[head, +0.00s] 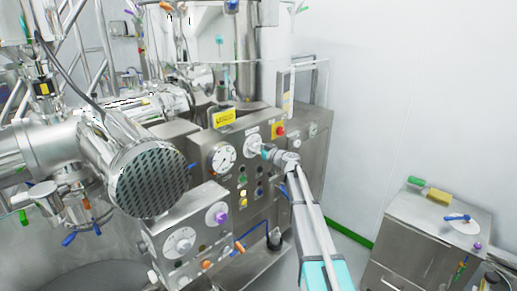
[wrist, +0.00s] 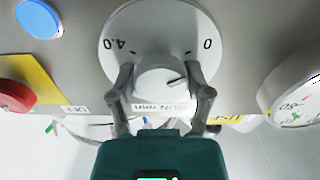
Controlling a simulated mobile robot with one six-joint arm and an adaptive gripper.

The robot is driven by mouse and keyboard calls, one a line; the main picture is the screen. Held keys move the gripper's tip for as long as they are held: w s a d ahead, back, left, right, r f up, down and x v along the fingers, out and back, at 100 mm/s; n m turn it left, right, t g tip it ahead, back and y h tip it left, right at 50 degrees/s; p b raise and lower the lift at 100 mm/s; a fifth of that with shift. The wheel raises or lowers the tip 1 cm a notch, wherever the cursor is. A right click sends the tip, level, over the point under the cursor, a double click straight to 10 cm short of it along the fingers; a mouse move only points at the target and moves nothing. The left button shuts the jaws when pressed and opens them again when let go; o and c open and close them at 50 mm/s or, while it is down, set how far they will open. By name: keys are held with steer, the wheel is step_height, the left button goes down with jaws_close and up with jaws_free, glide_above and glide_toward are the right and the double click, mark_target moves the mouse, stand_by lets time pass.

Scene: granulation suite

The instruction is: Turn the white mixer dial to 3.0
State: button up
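The white mixer dial (wrist: 158,84) is a round knob at the centre of a white scale plate (wrist: 155,20), seen close up in the wrist view. The scale reads 4.0 on the left and 0 on the right. A dark pointer line on the knob points to the right and slightly up, toward the 0 side. My gripper (wrist: 160,82) has one finger on each side of the knob, and both appear to touch it. In the head view my gripper (head: 268,152) is at the scale plate (head: 252,144) on the steel panel; it partly hides the knob.
A red button (head: 279,131) and a white gauge (head: 221,158) flank the dial. A lower panel in front carries another dial (head: 179,243) and a purple knob (head: 221,218). A steel cabinet (head: 420,240) stands at right. Floor shows between the machine and cabinet.

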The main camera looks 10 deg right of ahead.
steer(key=c, duration=0.4)
steer(key=shift+d, duration=0.3)
steer(key=shift+c, duration=0.4)
steer(key=shift+a, duration=0.2)
